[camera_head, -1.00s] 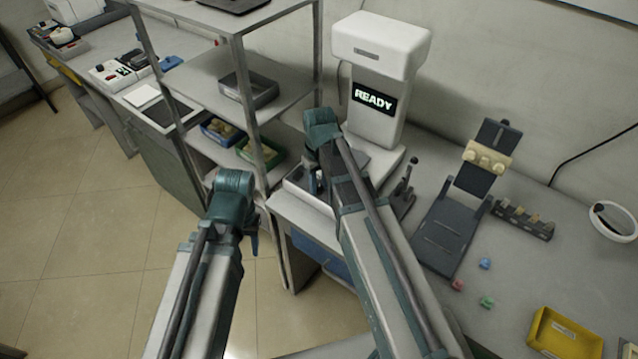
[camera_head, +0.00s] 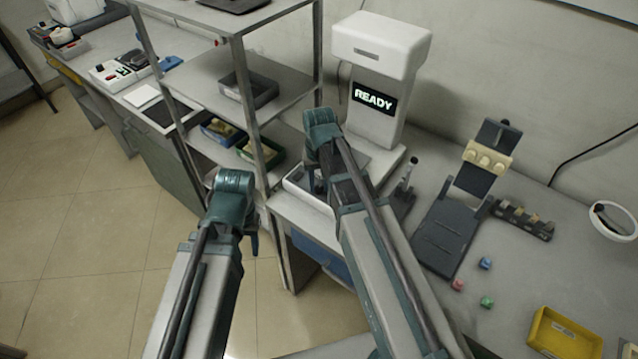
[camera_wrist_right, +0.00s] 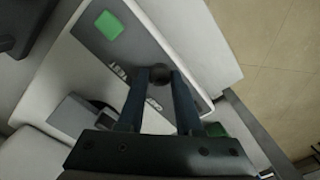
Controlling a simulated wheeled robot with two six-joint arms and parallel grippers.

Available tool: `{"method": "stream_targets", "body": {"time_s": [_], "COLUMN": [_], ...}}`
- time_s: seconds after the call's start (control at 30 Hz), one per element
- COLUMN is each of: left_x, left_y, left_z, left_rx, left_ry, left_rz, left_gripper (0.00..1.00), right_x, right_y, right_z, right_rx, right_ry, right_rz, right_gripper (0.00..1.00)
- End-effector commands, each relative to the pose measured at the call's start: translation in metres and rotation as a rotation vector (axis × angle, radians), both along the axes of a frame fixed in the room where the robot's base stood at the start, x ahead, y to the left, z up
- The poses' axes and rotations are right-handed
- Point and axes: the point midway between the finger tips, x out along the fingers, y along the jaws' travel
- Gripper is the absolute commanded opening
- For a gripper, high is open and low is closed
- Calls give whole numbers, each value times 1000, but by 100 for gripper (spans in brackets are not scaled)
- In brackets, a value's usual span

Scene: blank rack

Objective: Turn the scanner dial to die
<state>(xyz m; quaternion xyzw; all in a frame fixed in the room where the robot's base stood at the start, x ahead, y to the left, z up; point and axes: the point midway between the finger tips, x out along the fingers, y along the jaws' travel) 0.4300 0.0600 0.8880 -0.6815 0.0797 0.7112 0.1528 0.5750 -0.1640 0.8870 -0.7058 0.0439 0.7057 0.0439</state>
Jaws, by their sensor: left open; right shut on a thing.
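The scanner (camera_head: 382,50) is a tall white machine on the bench, with a screen (camera_head: 374,100) reading READY. Its dial (camera_wrist_right: 157,77) is a small dark round knob on the grey panel in the right wrist view. My right gripper (camera_wrist_right: 159,73) is shut on the dial, with one finger on each side. In the head view my right wrist hides the dial. My left gripper (camera_head: 252,238) is open and empty, in front of the shelf rack, away from the scanner.
A green button (camera_wrist_right: 109,25) is on the same panel. The metal shelf rack (camera_head: 215,75) stands left of the scanner. A small lever (camera_head: 405,185) and a dark stand (camera_head: 450,225) are to the right. A yellow tray (camera_head: 565,335) and small cubes lie on the bench.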

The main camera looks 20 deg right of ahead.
Motion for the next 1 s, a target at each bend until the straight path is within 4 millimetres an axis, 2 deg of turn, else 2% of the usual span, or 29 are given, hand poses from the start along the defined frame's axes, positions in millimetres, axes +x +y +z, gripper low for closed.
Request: {"method": "stream_targets", "body": {"time_s": [0.27,0.3,0.43,0.77,1.0], "left_x": [0,0,0,0,0], "left_y": [0,0,0,0,0], "left_z": [0,0,0,1,13], "left_rx": [0,0,0,0,0], "left_ry": [0,0,0,0,0], "left_rz": [0,0,0,0,0], "left_gripper": [50,50,50,50,50], "right_x": [0,0,0,0,0], "right_y": [0,0,0,0,0], "right_z": [0,0,0,1,13], "right_rx": [0,0,0,0,0], "right_ry": [0,0,0,0,0], "right_rz": [1,1,1,1,1], "right_gripper": [0,40,63,64,64]}}
